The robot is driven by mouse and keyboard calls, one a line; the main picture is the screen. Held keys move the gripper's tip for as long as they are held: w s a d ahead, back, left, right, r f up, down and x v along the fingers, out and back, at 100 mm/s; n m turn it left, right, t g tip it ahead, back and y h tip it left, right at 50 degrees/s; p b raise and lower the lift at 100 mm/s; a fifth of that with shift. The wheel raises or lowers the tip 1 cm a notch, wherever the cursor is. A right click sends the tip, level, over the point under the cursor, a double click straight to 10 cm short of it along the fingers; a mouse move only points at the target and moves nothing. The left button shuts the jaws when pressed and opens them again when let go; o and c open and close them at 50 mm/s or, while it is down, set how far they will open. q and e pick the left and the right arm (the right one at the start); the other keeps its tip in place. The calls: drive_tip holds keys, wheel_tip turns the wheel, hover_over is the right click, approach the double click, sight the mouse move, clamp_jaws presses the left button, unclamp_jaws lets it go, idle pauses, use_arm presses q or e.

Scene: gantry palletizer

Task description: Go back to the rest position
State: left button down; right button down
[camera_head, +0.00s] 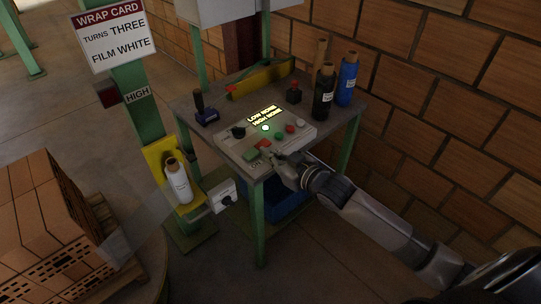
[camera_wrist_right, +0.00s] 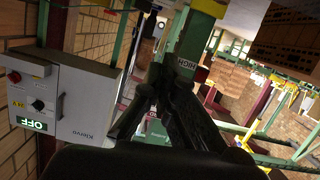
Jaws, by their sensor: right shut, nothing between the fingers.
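My right gripper (camera_head: 272,156) is at the front edge of the sloped control panel (camera_head: 228,147), close to its red and green buttons. I cannot tell whether it touches the panel. Its fingers are together and hold nothing. My right arm reaches in from the lower right. In the right wrist view the dark gripper (camera_wrist_right: 158,82) points away from the camera. My left gripper is not in view.
The panel sits on a green-legged table (camera_head: 341,125) with black (camera_head: 323,95) and blue (camera_head: 347,80) film rolls. A white roll (camera_head: 178,182) stands on a yellow holder at left. Bricks on a pallet (camera_head: 60,215) lie far left; a brick wall (camera_head: 440,90) is right. A grey cabinet (camera_wrist_right: 88,92) shows in the wrist view.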

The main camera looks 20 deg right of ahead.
drive_tip(key=shift+f, duration=0.1)
idle(0.4)
drive_tip(key=s+d+f+m+g+h, duration=0.1)
drive_tip(key=s+d+f+g+h, duration=0.15)
drive_tip(key=f, duration=0.85)
drive_tip(key=s+d+f+m+g+h, duration=0.15)
drive_tip(key=d+f, duration=0.25)
drive_tip(key=f, duration=0.6)
drive_tip(key=s+d+f+g, duration=0.1)
drive_tip(key=s+f, duration=0.5)
drive_tip(key=f, duration=0.2)
drive_tip(key=s+f+g, duration=0.1)
drive_tip(key=s+f, duration=0.5)
drive_tip(key=f, duration=0.2)
drive_tip(key=s+a+f+g, duration=0.2)
drive_tip(key=s+f, duration=0.3)
drive_tip(key=s, duration=0.6)
drive_tip(key=s+a+f+g, duration=0.2)
drive_tip(key=s+f, duration=0.4)
drive_tip(key=s, duration=0.5)
drive_tip(key=s+a+f+g, duration=0.2)
drive_tip(key=s+f, duration=0.4)
drive_tip(key=s, duration=0.5)
drive_tip(key=shift+s+g+h, duration=0.3)
drive_tip(key=shift+s+g, duration=0.05)
drive_tip(key=shift+g, duration=0.35)
